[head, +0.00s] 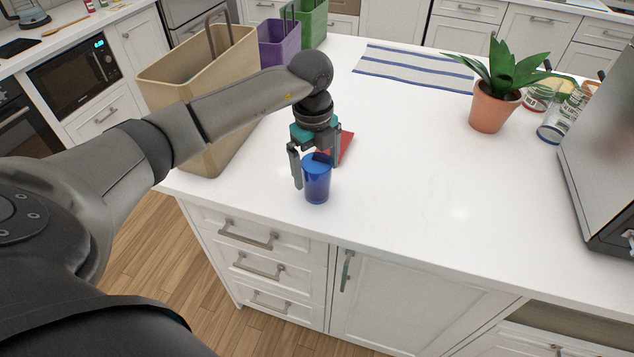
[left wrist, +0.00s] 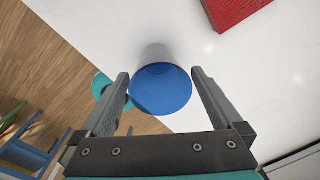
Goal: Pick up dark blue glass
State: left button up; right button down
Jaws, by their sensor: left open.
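The dark blue glass (head: 317,184) stands upright on the white counter near its front edge in the head view. In the left wrist view the glass (left wrist: 161,90) shows from above, its round blue opening between the two fingers. My left gripper (head: 315,180) points down over the glass and is open, with one finger on each side of it. In the left wrist view the left gripper (left wrist: 160,88) shows gaps, at most small, between the fingers and the glass; I cannot tell whether either touches it. My right gripper is not in view.
A red flat object (head: 346,146) lies just behind the gripper. A tan bin (head: 170,90) stands close on the left, with a purple bin (head: 280,44) behind. A potted plant (head: 492,108) and a dark appliance (head: 605,150) are on the right. The middle counter is clear.

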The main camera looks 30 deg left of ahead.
pick_arm(q)
jog(key=shift+f, duration=0.1)
jog(key=c, duration=1.3)
jog(key=shift+c, duration=0.6)
